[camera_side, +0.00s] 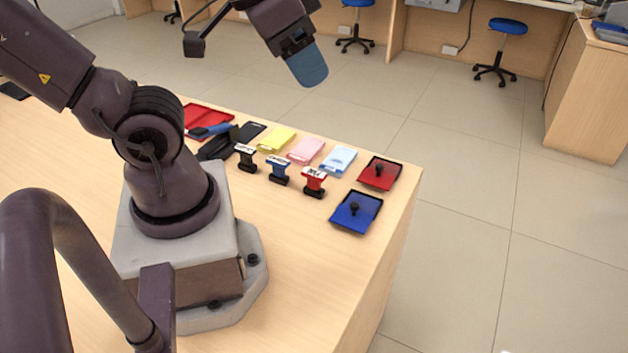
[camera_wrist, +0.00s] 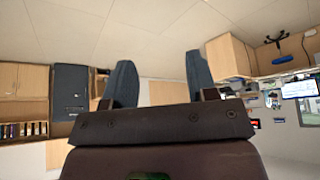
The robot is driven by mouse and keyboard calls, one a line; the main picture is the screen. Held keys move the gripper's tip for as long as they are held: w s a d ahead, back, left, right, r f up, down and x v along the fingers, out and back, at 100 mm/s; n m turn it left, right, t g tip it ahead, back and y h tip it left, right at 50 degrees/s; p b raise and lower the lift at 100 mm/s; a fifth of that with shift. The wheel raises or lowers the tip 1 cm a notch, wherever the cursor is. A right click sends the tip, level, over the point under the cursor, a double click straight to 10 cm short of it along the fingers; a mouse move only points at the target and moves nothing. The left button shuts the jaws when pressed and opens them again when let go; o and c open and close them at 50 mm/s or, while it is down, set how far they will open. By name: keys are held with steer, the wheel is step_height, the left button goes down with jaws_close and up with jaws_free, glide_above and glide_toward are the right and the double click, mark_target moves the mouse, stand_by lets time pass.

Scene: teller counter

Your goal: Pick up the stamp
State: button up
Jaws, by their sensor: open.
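Three small stamps stand in a row on the wooden counter in the side view: a black stamp (camera_side: 246,159), a blue stamp (camera_side: 279,170) and a red stamp (camera_side: 313,183), each with a pale label on top. My gripper (camera_side: 312,72) is raised high above and beyond the stamps, apart from everything, with blue-grey fingers. In the wrist view my gripper (camera_wrist: 160,80) shows its two fingers spread with nothing between them. No stamp shows in the wrist view, which faces the room.
Yellow (camera_side: 277,140), pink (camera_side: 306,150) and light blue (camera_side: 339,161) pads lie behind the stamps. A red pad (camera_side: 387,167) and a blue pad (camera_side: 352,220), each with a black knob, lie near the right edge. Dark items and a red tray (camera_side: 207,115) lie left.

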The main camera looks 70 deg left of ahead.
steer(key=shift+o, duration=0.4)
steer(key=n+g, duration=0.6)
steer(key=n, duration=2)
glide_above(315, 189)
steer(key=a, duration=0.1)
steer(key=f, duration=2.1)
steer(key=shift+w+f, duration=0.25)
steer(key=shift+f, duration=0.1)
steer(key=shift+w+n, duration=0.1)
steer(key=shift+n, duration=0.2)
steer(key=shift+a+f, duration=0.1)
steer(key=shift+f, duration=0.05)
step_height(315, 189, down, 13)
steer(key=shift+r, duration=0.15)
